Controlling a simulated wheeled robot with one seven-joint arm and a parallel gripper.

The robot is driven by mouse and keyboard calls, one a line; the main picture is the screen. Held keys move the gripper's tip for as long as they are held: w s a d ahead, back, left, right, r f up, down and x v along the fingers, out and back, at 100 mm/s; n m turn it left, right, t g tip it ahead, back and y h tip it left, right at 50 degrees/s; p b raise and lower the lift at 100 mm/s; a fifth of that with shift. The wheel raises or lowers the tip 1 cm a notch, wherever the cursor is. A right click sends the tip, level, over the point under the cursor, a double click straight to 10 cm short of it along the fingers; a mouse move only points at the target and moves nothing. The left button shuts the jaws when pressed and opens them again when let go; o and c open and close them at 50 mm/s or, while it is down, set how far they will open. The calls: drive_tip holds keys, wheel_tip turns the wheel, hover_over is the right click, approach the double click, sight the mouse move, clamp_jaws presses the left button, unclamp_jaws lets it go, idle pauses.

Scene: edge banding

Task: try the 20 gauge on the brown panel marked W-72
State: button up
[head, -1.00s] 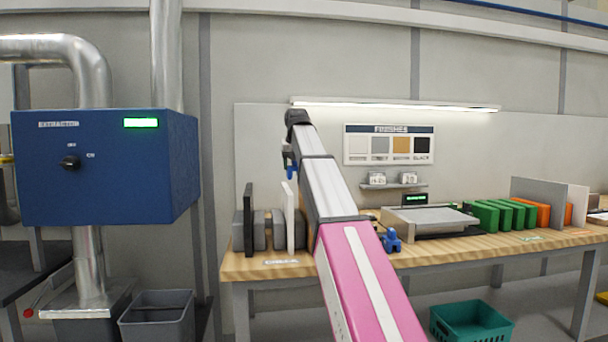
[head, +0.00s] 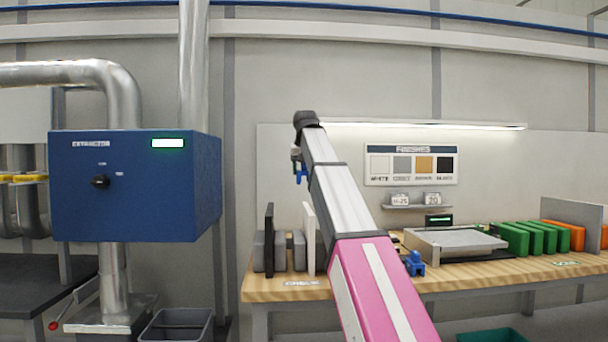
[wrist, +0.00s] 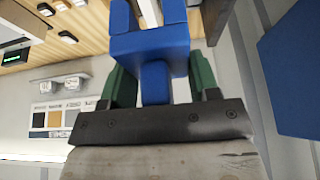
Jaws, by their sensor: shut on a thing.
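My gripper (wrist: 153,85) is shut on a blue forked gauge (wrist: 150,45), seen close in the wrist view between the green fingers. No number on it is legible. In the head view the held gauge (head: 302,175) hangs below the arm's end, above the left part of the bench and apart from it. A second blue gauge (head: 414,264) stands on the bench right of my arm. No brown panel and no W-72 mark can be made out. A black panel (head: 269,240) and a white panel (head: 309,238) stand upright in a rack at the left end.
The wooden bench (head: 500,272) carries a grey plate on a fixture (head: 455,242) and green and orange blocks at right. A small shelf (head: 404,207) holds two tags, one reading 20. A blue extractor box (head: 135,190) stands at left. My arm hides part of the bench.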

drive_tip(key=shift+r, duration=2.15)
